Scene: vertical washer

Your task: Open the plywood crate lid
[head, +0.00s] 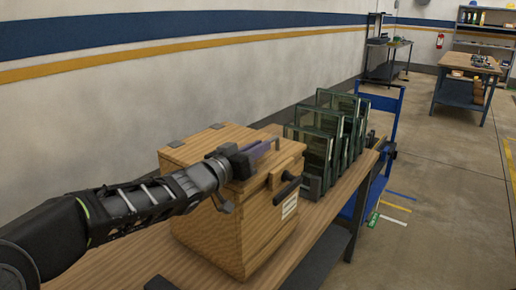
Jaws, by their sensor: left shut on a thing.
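The plywood crate (218,235) stands on the wooden bench. Its lid (200,150) lies flat across the top and looks closed, with dark hinge plates at the back. My left gripper (266,147) reaches across the lid from the left to its front right edge. It is shut on the lid there, though the gripper body hides the exact contact. A dark handle (287,190) sticks out from the crate's front, with a white label below it. My right gripper is out of view.
Several dark-framed glass panels (315,150) stand in a rack on the bench just beyond the crate. A blue metal frame (385,125) stands past the bench end. The wall runs behind the crate; the floor at right is open.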

